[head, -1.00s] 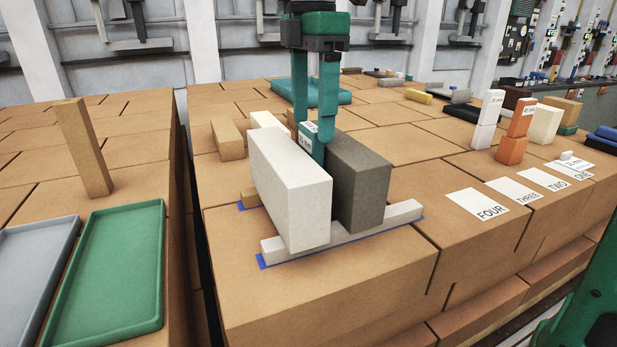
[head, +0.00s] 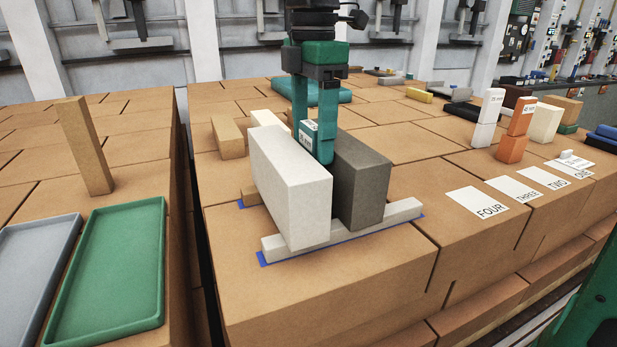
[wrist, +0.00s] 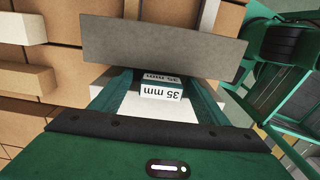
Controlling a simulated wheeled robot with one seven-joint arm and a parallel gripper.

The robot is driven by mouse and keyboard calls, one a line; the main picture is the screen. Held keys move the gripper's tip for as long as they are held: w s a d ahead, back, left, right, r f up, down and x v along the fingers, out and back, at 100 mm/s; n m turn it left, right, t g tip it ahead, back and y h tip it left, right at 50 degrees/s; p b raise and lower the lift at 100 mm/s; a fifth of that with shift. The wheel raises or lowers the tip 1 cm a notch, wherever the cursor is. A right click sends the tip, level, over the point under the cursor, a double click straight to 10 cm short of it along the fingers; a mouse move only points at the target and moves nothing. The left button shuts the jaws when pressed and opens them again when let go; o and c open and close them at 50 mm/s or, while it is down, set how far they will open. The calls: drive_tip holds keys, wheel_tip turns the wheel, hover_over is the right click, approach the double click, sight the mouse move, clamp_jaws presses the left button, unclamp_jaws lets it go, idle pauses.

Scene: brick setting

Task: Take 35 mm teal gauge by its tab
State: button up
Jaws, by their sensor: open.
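The 35 mm teal gauge (head: 307,131) stands in the gap between a white block (head: 290,185) and a dark grey block (head: 360,178). Its lower part is hidden by the blocks. My gripper (head: 314,140) is above the gap, pointing down, with its teal fingers open on either side of the gauge's labelled top. In the wrist view the "35 mm" label (wrist: 160,92) sits between the two fingers (wrist: 160,95), with a narrow space at each side.
A light grey bar (head: 345,230) lies at the blocks' front, over blue marking. Green (head: 105,310) and grey (head: 20,300) trays and an upright tan block (head: 83,145) are at left. White (head: 487,118) and orange (head: 515,130) gauges stand at right, beyond numbered cards (head: 477,202).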

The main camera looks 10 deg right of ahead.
sight(311, 152)
drive_tip(key=shift+f, duration=1.75)
drive_tip(key=c, duration=1.4)
drive_tip(key=shift+r, duration=0.1)
